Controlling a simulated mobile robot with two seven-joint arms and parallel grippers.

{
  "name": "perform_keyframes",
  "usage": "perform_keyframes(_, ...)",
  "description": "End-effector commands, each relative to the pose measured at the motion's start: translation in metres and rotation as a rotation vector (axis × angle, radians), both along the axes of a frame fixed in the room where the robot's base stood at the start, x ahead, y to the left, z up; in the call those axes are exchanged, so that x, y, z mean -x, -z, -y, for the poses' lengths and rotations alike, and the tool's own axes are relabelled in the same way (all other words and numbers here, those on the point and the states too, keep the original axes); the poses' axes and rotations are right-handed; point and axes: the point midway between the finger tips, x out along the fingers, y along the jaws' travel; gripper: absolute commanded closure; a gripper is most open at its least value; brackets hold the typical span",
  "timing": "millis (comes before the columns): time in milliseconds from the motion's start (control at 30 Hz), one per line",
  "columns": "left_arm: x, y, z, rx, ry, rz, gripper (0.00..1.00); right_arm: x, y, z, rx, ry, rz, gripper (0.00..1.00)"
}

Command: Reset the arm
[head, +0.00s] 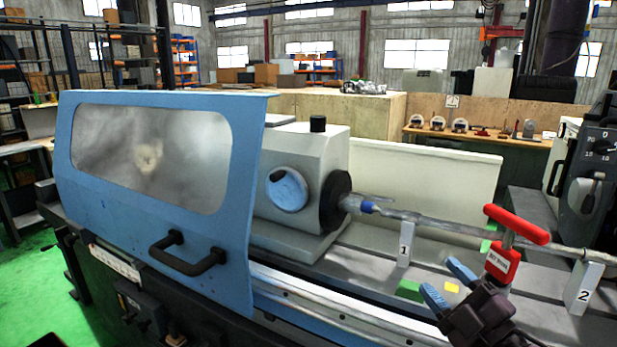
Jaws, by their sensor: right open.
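My right gripper (447,282) comes in from the lower right with its two blue-tipped fingers spread apart. Nothing is between its fingers. My left gripper is not in view.
A long grey shaft (425,219) runs from the headstock (300,175) rightward, past support 1 (405,246) and support 2 (583,290). The blue guard door (165,245) with its black handle (187,255) covers the left side. A wooden bench (540,146) stands behind.

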Motion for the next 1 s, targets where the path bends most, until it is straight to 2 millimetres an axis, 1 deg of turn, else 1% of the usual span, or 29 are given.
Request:
perform_keyframes(33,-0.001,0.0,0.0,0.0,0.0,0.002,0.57,0.004,0.013,0.009,-0.065,0.065,-0.068,0.46)
perform_keyframes(167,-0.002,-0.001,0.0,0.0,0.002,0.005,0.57,0.015,0.049,0.034,-0.209,0.244,-0.257,0.46)
perform_keyframes(267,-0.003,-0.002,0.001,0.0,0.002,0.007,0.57,0.03,0.081,0.052,-0.309,0.373,-0.418,0.46)
perform_keyframes(300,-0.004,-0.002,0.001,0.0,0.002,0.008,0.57,0.038,0.095,0.058,-0.346,0.425,-0.486,0.46)
perform_keyframes(367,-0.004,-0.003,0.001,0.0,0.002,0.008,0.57,0.053,0.116,0.066,-0.397,0.497,-0.59,0.46)
perform_keyframes(400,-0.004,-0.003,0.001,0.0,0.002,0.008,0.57,0.064,0.13,0.07,-0.43,0.545,-0.662,0.46)
perform_keyframes(467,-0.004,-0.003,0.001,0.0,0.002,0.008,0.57,0.082,0.15,0.075,-0.475,0.613,-0.772,0.46)
perform_keyframes(500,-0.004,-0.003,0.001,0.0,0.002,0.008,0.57,0.095,0.164,0.078,-0.503,0.656,-0.847,0.46)
perform_keyframes(600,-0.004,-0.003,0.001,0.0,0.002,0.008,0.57,0.13,0.192,0.08,-0.561,0.749,-1.026,0.46)
perform_keyframes(700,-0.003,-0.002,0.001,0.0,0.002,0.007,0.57,0.159,0.211,0.08,-0.6,0.813,-1.164,0.46)
perform_keyframes(800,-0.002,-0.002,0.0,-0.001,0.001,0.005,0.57,0.182,0.224,0.077,-0.623,0.856,-1.273,0.46)
perform_keyframes(1000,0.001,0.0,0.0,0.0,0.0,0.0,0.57,0.22,0.24,0.071,-0.658,0.915,-1.442,0.46)
